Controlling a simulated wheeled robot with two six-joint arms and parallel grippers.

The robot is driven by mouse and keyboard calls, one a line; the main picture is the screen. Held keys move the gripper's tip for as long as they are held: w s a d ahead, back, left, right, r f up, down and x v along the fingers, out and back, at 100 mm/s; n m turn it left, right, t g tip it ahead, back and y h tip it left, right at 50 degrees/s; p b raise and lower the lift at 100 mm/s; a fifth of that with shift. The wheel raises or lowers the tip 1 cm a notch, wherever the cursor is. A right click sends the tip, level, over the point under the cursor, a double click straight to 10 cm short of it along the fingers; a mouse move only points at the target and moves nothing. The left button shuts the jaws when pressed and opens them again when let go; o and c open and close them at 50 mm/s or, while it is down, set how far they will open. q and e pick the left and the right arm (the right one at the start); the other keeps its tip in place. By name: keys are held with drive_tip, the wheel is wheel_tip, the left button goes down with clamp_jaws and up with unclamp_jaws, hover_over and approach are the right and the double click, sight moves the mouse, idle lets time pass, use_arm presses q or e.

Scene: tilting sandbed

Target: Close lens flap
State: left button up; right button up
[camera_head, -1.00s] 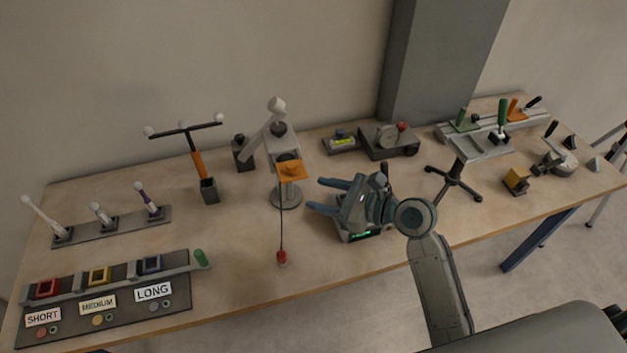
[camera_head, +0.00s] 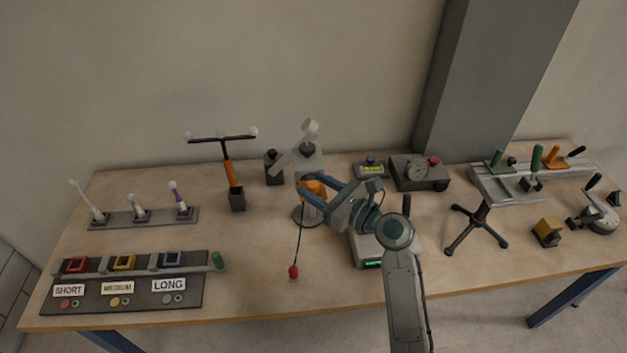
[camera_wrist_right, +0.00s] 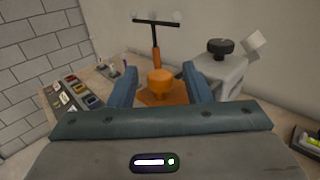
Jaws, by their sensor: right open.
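The orange flap (camera_head: 313,189) with its raised knob sits at the front of a grey stand-mounted device (camera_head: 310,163) in the middle of the table. In the right wrist view the orange flap (camera_wrist_right: 160,84) shows between the two blue fingers. My right gripper (camera_head: 307,188) is open, with its fingers reaching to either side of the knob; I cannot tell whether they touch it. The fingers partly hide the flap in the head view. A dark cord with a red end (camera_head: 293,272) hangs below the flap. My left gripper is not in view.
An orange-handled T-shaped stand (camera_head: 229,172) and a dark-knobbed block (camera_head: 274,168) stand left of the device. A labelled panel (camera_head: 122,289) lies front left. A grey box with a dial (camera_head: 418,172) stands to the right. The table's front middle is mostly clear.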

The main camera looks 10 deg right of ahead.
drive_tip(key=shift+w+a, duration=0.4)
drive_tip(key=shift+a, duration=0.05)
